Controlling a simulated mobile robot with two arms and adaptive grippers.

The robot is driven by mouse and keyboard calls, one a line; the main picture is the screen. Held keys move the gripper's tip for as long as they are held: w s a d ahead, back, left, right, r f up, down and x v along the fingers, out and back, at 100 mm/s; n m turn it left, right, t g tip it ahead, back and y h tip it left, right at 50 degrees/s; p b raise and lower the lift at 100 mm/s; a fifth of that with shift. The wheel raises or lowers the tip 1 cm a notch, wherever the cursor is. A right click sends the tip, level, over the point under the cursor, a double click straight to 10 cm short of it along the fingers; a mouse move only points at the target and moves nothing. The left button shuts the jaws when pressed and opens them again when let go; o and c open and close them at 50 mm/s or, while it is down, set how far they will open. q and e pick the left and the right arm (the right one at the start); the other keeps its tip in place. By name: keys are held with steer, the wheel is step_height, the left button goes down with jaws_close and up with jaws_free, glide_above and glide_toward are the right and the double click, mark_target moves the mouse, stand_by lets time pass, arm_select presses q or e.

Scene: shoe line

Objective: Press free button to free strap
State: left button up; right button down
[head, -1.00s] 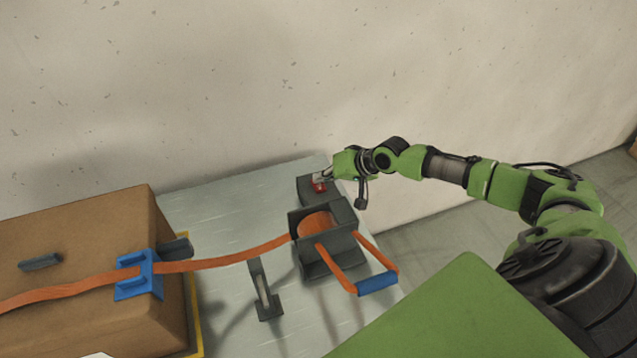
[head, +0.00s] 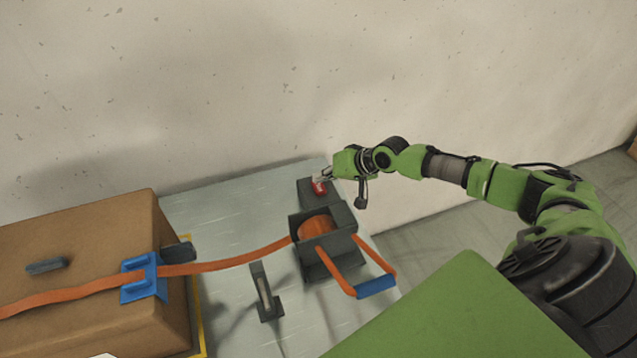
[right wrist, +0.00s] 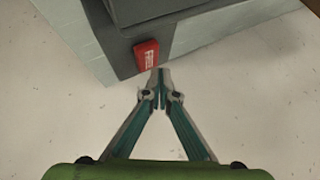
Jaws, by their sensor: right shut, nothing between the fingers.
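The red button (head: 319,187) sits on a dark grey box (head: 308,196) at the far edge of the table. It also shows in the right wrist view as a red block with white lettering (right wrist: 146,54). My right gripper (head: 326,176) is shut and empty, its tips right by the button; in the right wrist view the closed tips (right wrist: 161,82) lie just below it. I cannot tell whether they touch. The orange strap (head: 227,262) runs from the brown box through a blue buckle (head: 145,278) into a dark strap holder (head: 339,225). My left gripper is not in view.
The grey table (head: 223,213) has free room behind the strap. A small dark upright stand (head: 266,293) is in front of it. The brown box (head: 85,315) fills the left, and the wall is close behind.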

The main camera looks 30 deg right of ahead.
mark_target(322, 187)
step_height(322, 187, up, 5)
steer(key=p, duration=0.5)
stand_by(0.5)
steer(key=shift+s+f, duration=0.1)
